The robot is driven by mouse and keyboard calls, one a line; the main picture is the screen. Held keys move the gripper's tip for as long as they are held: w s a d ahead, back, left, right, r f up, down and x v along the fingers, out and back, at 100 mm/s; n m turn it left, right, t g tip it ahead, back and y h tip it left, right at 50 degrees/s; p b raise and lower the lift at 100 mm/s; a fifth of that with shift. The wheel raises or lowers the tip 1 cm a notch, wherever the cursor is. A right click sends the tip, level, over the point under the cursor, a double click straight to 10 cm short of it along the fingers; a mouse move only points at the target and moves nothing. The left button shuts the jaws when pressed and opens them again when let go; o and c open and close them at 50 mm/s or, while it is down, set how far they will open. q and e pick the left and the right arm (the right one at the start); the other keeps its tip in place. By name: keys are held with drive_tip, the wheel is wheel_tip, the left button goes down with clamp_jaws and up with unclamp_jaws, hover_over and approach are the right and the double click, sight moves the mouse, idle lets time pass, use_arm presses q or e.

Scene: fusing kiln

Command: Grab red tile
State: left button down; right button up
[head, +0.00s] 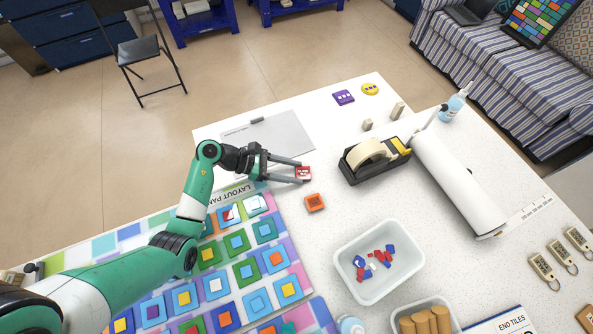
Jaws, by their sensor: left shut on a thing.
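My left gripper (302,172) reaches in from the left above the white table. It is shut on a small red tile (303,174) with white marks, held between its fingertips. I cannot tell whether the tile touches the table. An orange tile (315,202) lies on the table just in front of the gripper. My right gripper is not in view.
A tape dispenser (372,160) and a paper roll (460,182) stand to the right. A white bin (345,262) with red, blue and white pieces sits in front. A layout panel (285,236) with several coloured tiles lies at left.

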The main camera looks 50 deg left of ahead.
use_arm(q)
drive_tip(key=shift+r+p, duration=0.3)
drive_tip(key=shift+r, duration=0.35)
drive_tip(key=r, duration=0.1)
drive_tip(key=r+p, duration=0.1)
drive_tip(key=r, duration=0.1)
drive_tip(key=shift+s+r, duration=0.1)
drive_tip(key=shift+s, duration=0.2)
drive_tip(key=s+d+r+p, duration=0.3)
drive_tip(key=s+r, duration=0.5)
drive_tip(key=s, duration=0.5)
drive_tip(key=shift+r+p, duration=0.25)
drive_tip(key=shift+p, duration=0.4)
